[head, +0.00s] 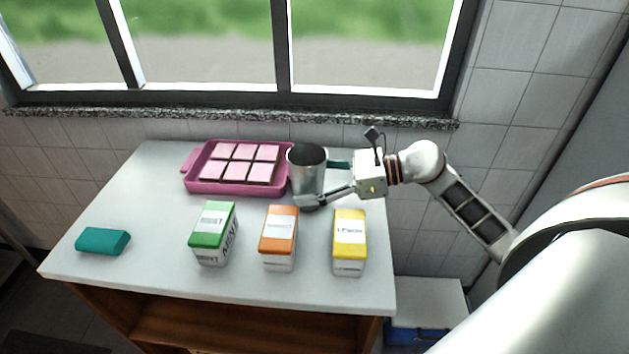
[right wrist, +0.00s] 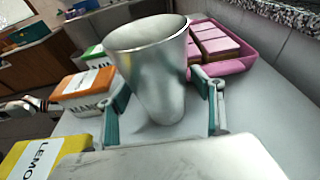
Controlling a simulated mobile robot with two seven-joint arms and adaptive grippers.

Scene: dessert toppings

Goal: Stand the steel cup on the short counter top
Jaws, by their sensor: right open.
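The steel cup (head: 306,172) stands upright on a white counter top (head: 150,270), just right of the pink tray. I cannot tell whether this is the short counter top. My right gripper (head: 325,182) reaches in from the right, low at the cup. In the right wrist view the steel cup (right wrist: 152,75) is between the two teal-padded fingers of my right gripper (right wrist: 165,105), which are open, one on each side. Contact with the cup is not clear. My left gripper is not seen.
A pink tray (head: 187,181) with pink-topped squares is left of the cup. Green (head: 212,235), orange (head: 279,238) and yellow (head: 349,240) cartons stand in front. A teal block (head: 102,241) lies at the left. A lower white surface (head: 432,295) is at the right.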

